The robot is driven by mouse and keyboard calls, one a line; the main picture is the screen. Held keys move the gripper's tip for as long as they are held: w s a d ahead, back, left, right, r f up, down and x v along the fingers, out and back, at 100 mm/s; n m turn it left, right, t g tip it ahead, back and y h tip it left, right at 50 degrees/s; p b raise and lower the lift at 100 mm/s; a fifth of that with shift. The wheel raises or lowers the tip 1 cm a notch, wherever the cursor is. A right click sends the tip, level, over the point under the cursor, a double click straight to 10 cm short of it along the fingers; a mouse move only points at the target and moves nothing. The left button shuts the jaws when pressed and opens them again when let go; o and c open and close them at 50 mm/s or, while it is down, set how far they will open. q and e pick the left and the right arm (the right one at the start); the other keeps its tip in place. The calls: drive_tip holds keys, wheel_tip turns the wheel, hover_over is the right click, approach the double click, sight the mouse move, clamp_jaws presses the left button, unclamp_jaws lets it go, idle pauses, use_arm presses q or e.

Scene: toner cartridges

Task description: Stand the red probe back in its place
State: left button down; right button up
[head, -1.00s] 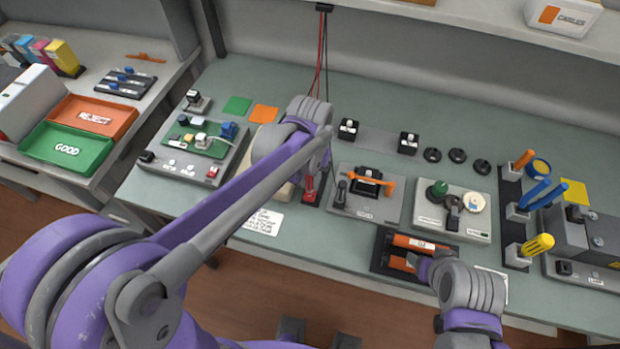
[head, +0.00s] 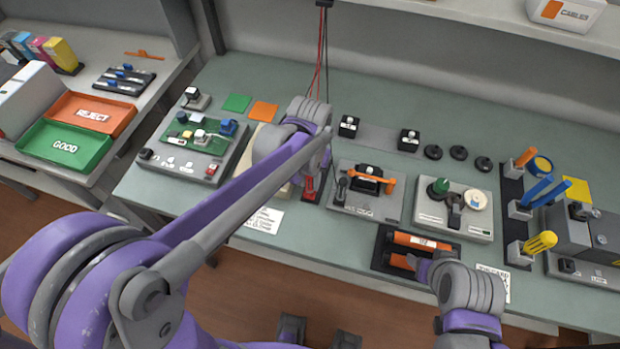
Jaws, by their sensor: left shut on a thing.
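The red probe (head: 310,184) shows as a small upright red piece just below my left wrist, over a small red-and-dark base. My left gripper (head: 312,174) is shut on it; the fingers are mostly hidden behind my own arm. I cannot tell whether the probe's lower end is seated in the base. A black probe (head: 341,186) stands just to the right, at the left end of a grey fixture.
Red and black cables (head: 321,65) hang behind my left wrist. A grey fixture (head: 350,208) with an orange lever and a plate with a green knob (head: 439,187) stand to the right. A tool rack (head: 512,228) stands farther right. A circuit-board fixture (head: 165,158) is at left.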

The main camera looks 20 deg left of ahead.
use_arm(q)
drive_tip(key=c, duration=0.6)
unclamp_jaws()
wheel_tip(320, 180, up, 11)
drive_tip(key=shift+f+p, duration=0.1)
drive_tip(key=shift+p, duration=0.3)
drive_tip(key=shift+s+a, duration=0.1)
